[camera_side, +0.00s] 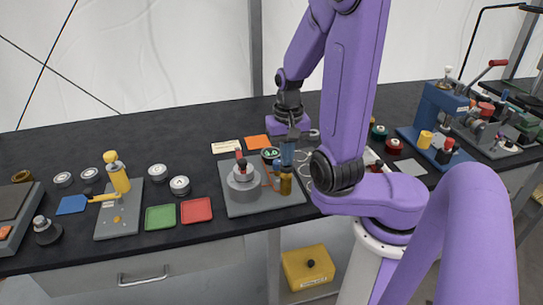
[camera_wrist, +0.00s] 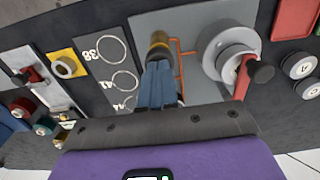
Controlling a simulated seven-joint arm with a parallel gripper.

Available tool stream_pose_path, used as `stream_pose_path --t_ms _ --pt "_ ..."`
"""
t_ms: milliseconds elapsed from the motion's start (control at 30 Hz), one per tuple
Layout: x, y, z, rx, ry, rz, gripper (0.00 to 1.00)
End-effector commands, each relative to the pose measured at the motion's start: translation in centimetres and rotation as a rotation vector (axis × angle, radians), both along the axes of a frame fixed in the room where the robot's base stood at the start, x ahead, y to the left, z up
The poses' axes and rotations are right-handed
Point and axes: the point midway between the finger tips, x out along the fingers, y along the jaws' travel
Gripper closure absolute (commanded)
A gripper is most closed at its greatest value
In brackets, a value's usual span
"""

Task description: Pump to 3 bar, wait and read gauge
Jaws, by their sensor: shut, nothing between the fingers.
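My gripper (camera_side: 287,158) has blue fingers, which are shut and empty. They point down just above or on the top of a brass-coloured pump cylinder (camera_side: 285,184); I cannot tell whether they touch it. In the wrist view the fingers (camera_wrist: 159,72) overlap the near side of the same cylinder (camera_wrist: 159,46). An orange pipe (camera_wrist: 188,52) runs from it to a round grey vessel (camera_side: 243,180) with a red lever (camera_wrist: 243,78) and dark knob. Both stand on a grey plate (camera_side: 234,207).
Left of the plate are a red tray (camera_side: 196,210), a green tray (camera_side: 160,217) and a yellow-handled press (camera_side: 118,179). A board with numbered rings (camera_wrist: 110,60) lies beside the plate. A blue machine (camera_side: 440,112) stands at the right.

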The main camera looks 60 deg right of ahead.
Motion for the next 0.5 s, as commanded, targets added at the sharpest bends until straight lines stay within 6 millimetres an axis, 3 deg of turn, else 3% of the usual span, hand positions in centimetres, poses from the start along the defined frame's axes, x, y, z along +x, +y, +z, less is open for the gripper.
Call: stream_pose_path --t_ms 500 --pt "0.0 0.0 -1.5 0.000 0.000 0.001 1.00"
